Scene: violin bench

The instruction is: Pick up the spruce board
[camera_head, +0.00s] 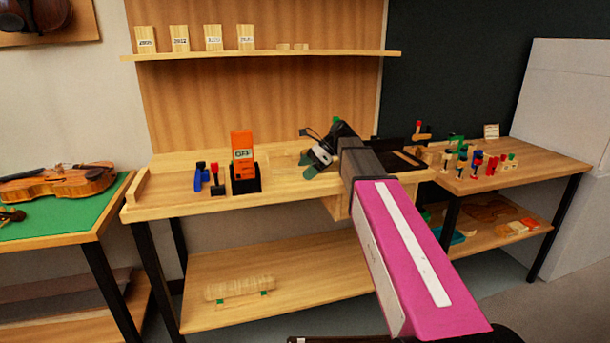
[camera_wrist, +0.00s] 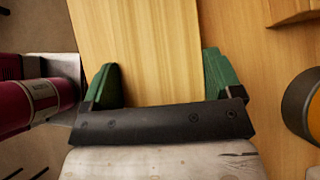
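A pale wooden board (camera_wrist: 140,50), likely the spruce board, lies on the bench in the wrist view and runs up out of the frame. In the head view a faint pale board shape (camera_head: 284,157) shows on the bench to the left of my gripper (camera_head: 311,158). In the wrist view my gripper (camera_wrist: 160,85) has its green fingers spread wide apart. The board lies between them. The left finger overlaps the board's left edge, and the right finger is beside its right edge. I cannot tell whether either finger touches it. The board's near end is hidden by my gripper.
An orange box (camera_head: 243,147) in a black holder and blue and red tools (camera_head: 208,178) stand left on the bench (camera_head: 170,200). Labelled wooden blocks (camera_head: 213,38) stand on the shelf above. A red cylinder (camera_wrist: 32,105) and a dark round thing (camera_wrist: 303,103) flank my gripper in the wrist view.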

